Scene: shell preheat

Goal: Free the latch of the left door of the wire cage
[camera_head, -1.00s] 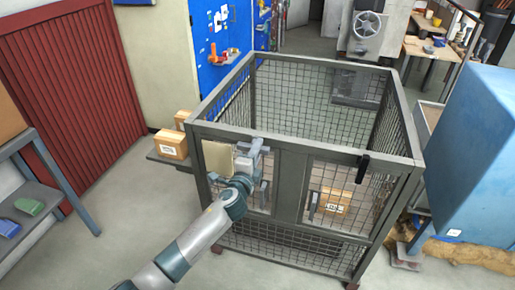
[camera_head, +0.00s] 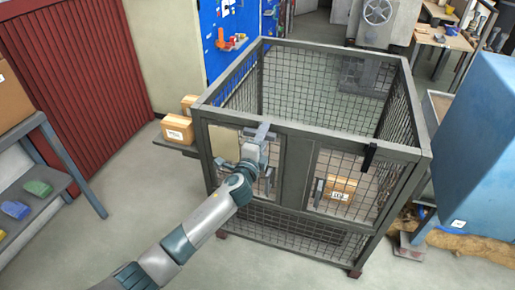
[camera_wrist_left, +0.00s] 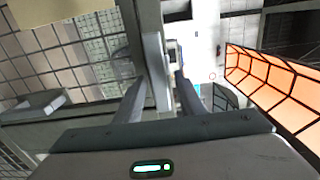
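The dark grey wire cage (camera_head: 295,170) stands mid-floor with two front doors. The left door carries a tan plate (camera_head: 224,144); the right door (camera_head: 338,186) is beside it. A grey latch (camera_head: 263,131) sits on the top front rail above the left door. My left gripper (camera_head: 258,145) is at the latch, partly hiding it and the door. In the left wrist view a light grey bar (camera_wrist_left: 156,72), apparently the latch, stands between the spread fingers of my left gripper (camera_wrist_left: 158,100). Contact is unclear. Both doors look closed. My right gripper is out of view.
A black latch (camera_head: 370,157) is on the right door's side of the rail. Boxes on a small ledge (camera_head: 172,147) stand left of the cage, a shelf (camera_head: 50,175) is further left, and a blue bin (camera_head: 480,150) at right. The floor in front is clear.

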